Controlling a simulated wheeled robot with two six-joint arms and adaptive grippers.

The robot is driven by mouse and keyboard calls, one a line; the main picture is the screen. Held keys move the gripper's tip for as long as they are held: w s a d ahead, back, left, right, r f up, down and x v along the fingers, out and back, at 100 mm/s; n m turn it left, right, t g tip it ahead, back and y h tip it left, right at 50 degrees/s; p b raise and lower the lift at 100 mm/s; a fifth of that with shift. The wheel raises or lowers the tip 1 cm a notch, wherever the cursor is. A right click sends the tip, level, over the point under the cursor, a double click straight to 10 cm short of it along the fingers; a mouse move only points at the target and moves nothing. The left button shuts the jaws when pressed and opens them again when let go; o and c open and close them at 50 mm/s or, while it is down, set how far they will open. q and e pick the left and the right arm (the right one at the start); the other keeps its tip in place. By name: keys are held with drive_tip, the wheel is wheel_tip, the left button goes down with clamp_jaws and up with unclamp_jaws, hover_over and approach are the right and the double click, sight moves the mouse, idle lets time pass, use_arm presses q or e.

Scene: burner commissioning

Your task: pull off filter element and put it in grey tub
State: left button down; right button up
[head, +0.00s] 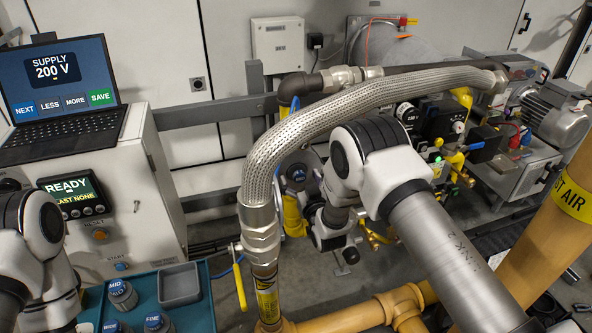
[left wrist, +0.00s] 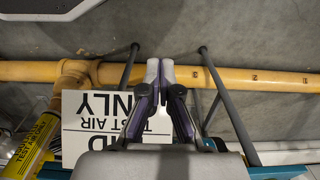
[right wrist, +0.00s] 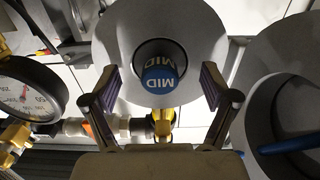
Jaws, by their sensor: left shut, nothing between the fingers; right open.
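The filter element (right wrist: 160,82) with a blue cap marked MID sits inside a round grey opening in the right wrist view. My right gripper (right wrist: 157,88) is open, with one finger on either side of the element and apart from it. In the head view a blue cap (head: 298,175) shows beside my right wrist, and that gripper's fingertips are hard to make out. The grey tub (head: 180,284) stands on the teal tray at the lower left and looks empty. My left gripper (left wrist: 160,75) is shut and empty above the yellow pipe in the left wrist view.
Blue-capped cartridges marked MID (head: 122,294) and FINE (head: 158,324) stand beside the tub. A braided hose (head: 340,110) arches over the work area. A pressure gauge (right wrist: 30,90) and a second round opening (right wrist: 290,120) flank the element. A yellow pipe (left wrist: 230,78) runs below my left gripper.

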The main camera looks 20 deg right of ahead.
idle(0.4)
clamp_jaws()
drive_tip(key=shift+s, duration=0.1)
drive_tip(key=shift+s+p, duration=0.85)
drive_tip(key=shift+s, duration=0.5)
drive_tip(key=shift+s+d+p, duration=0.1)
drive_tip(key=shift+s+p, duration=0.6)
drive_tip(key=shift+s, duration=0.85)
drive_tip(key=shift+s+p, duration=0.6)
drive_tip(key=shift+s, duration=0.9)
